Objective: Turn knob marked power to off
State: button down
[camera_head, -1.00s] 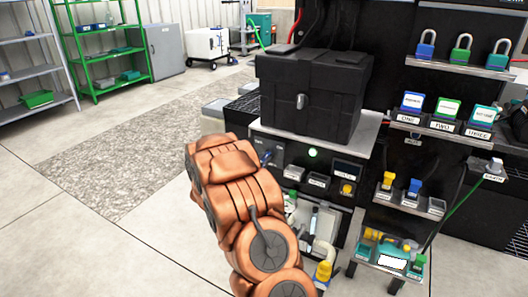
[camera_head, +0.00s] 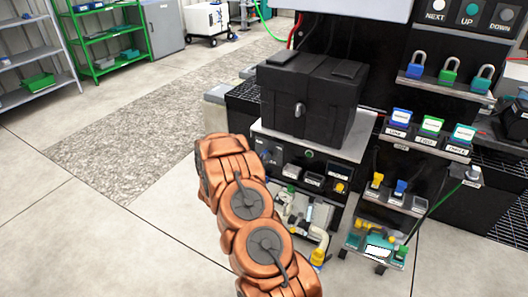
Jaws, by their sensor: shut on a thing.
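The control panel (camera_head: 325,178) is the dark front of the unit under the black case. A small bluish part (camera_head: 267,156), possibly the power knob, shows at its left end beside my copper wrist. Its marking and pointing direction cannot be read. A round indicator (camera_head: 309,155) on the panel is dark green and unlit. My copper arm reaches up from the bottom, its wrist in front of the panel's left end. My gripper's fingers are hidden behind the wrist, so their contact with the knob cannot be seen.
A black case (camera_head: 312,98) sits on top of the unit. Padlocks (camera_head: 449,72) and small labelled blocks (camera_head: 430,125) stand on shelves at right. Pipes and a yellow-based fitting (camera_head: 318,256) are below the panel. The floor at left is clear.

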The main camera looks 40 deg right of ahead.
jog(key=n+p, duration=0.2)
jog(key=n, duration=0.1)
jog(key=shift+p, duration=0.3)
jog(key=shift+w+n, duration=0.1)
jog(key=shift+n, duration=0.4)
jog(key=c, duration=1.1)
grip_release()
jog(key=shift+c, duration=0.2)
jog(key=v, duration=1.2)
